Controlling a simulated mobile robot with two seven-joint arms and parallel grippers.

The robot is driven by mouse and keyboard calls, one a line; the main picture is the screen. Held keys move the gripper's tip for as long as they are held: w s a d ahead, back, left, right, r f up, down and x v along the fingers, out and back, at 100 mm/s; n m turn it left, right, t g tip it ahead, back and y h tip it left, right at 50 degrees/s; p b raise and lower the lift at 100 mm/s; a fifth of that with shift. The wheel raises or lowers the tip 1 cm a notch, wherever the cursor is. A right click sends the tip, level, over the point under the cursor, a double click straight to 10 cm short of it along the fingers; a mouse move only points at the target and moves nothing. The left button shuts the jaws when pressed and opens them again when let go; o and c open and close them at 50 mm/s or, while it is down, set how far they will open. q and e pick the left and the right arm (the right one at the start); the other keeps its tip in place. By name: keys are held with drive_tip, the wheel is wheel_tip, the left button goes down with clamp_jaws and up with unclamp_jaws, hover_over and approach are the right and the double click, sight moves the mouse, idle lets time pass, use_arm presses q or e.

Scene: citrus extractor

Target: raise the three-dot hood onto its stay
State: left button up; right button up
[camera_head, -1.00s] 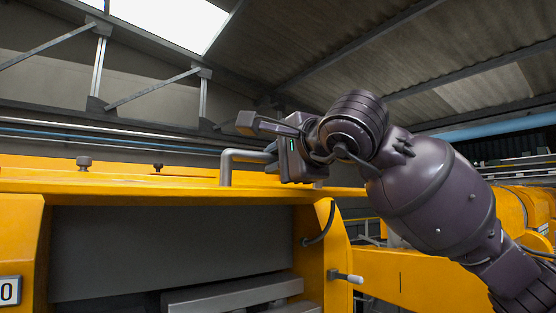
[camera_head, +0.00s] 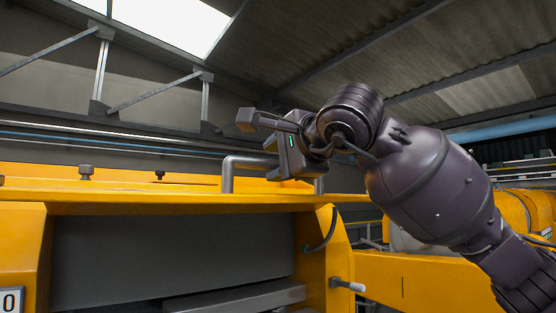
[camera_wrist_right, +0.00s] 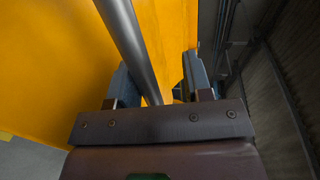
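A yellow hood (camera_head: 130,195) spans the top of the machine in the head view, its front edge over a dark recess. No three-dot mark shows on it, and I cannot make out a stay. A grey bar handle (camera_head: 228,172) stands on the hood, its right end partly hidden by my right gripper (camera_head: 262,146). In the right wrist view the bar (camera_wrist_right: 126,40) runs down between the two fingers of this gripper (camera_wrist_right: 155,84). The fingers are apart, with a gap between the bar and the right finger. My left gripper is out of view.
Dark knobs (camera_head: 86,172) stand on the machine top at the left. A white-tipped lever (camera_head: 347,285) sticks out below the hood's right end, near a dark cable (camera_head: 322,238). More yellow machinery (camera_head: 525,210) lies at the right. Open space is above the hood.

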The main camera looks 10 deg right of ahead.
drive_tip(key=shift+s, duration=0.15)
drive_tip(key=shift+s+d+r, duration=0.1)
drive_tip(key=shift+s+d, duration=0.05)
drive_tip(key=shift+s, duration=0.1)
drive_tip(key=b+v, duration=0.2)
drive_tip(key=v, duration=0.8)
